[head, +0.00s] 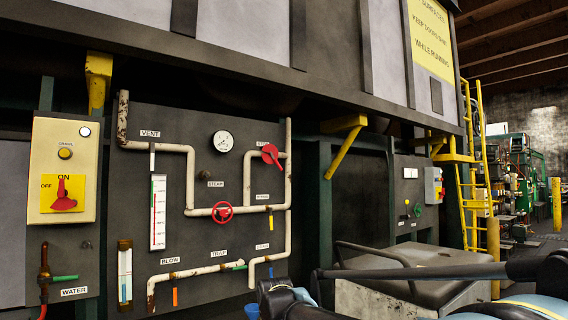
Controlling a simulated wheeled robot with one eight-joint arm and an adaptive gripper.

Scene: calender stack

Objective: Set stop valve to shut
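The stop valve (271,154) is a red handle on the pale pipe at the upper right of the dark pipe panel (180,240). A small label that seems to read STOP sits just above it, partly covered. The handle slants down to the right across the pipe. Nothing of mine touches it. Dark and blue parts of my arm cross the bottom and lower right of the head view, well below the valve. I cannot make out my gripper's fingertips.
A red handwheel (222,212) and a round gauge (223,141) share the panel. An off/on switch box (63,170) stands at left. A grey bench (405,265) stands at lower right, before a yellow ladder (478,190). A yellow bracket (345,135) juts out right of the valve.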

